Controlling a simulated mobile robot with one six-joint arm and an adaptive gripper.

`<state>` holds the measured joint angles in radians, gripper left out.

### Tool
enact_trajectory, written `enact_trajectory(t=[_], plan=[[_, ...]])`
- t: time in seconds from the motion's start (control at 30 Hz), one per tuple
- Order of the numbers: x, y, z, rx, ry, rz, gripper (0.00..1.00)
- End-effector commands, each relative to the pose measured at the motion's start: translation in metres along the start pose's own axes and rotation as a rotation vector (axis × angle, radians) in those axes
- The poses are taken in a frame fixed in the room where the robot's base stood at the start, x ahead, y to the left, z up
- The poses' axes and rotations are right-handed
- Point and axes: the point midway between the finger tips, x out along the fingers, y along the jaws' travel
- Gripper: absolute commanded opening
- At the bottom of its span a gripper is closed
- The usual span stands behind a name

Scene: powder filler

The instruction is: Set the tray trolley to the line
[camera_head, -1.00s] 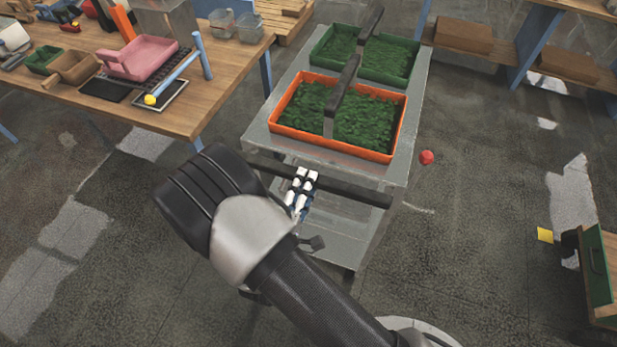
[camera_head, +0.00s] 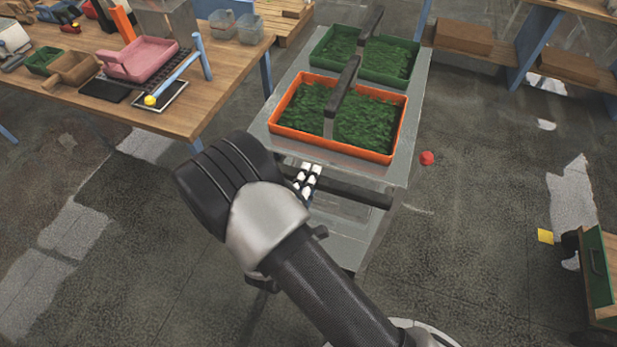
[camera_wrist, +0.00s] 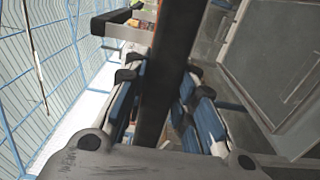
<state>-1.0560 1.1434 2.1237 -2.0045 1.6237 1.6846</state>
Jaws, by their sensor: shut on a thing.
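The grey tray trolley (camera_head: 415,110) stands on the floor in the middle of the head view. It bears an orange tray (camera_head: 398,148) in front and a green tray (camera_head: 415,62) behind, both full of leafy green matter and each with a dark upright handle. My gripper (camera_head: 308,182) is at the trolley's near end, shut on its dark push bar (camera_head: 360,194). In the wrist view the bar (camera_wrist: 172,70) runs between the two fingers. My arm hides the bar's left part. I cannot make out a clear line on the floor.
A wooden workbench (camera_head: 150,118) with a pink tray (camera_head: 140,57) stands left of the trolley. A red ball-like thing (camera_head: 427,158) lies right of it. A green-fronted wooden cabinet (camera_head: 600,275) is at the right edge. Shelving with brown boxes (camera_head: 463,37) stands behind right. Floor on the right is mostly open.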

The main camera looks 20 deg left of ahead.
Motion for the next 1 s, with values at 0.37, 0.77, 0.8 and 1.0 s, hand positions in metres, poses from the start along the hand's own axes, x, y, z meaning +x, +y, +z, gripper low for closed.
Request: enact_trajectory(t=[0.37, 0.77, 0.8, 1.0], plan=[[0.0, 0.0, 0.0, 0.0, 0.0, 0.0, 0.0], [-0.008, -0.001, -0.001, -0.001, 0.002, -0.001, 0.0], [-0.012, -0.001, -0.002, 0.0, 0.003, -0.002, 0.0], [-0.047, -0.003, -0.003, -0.002, 0.009, -0.004, 0.0]])
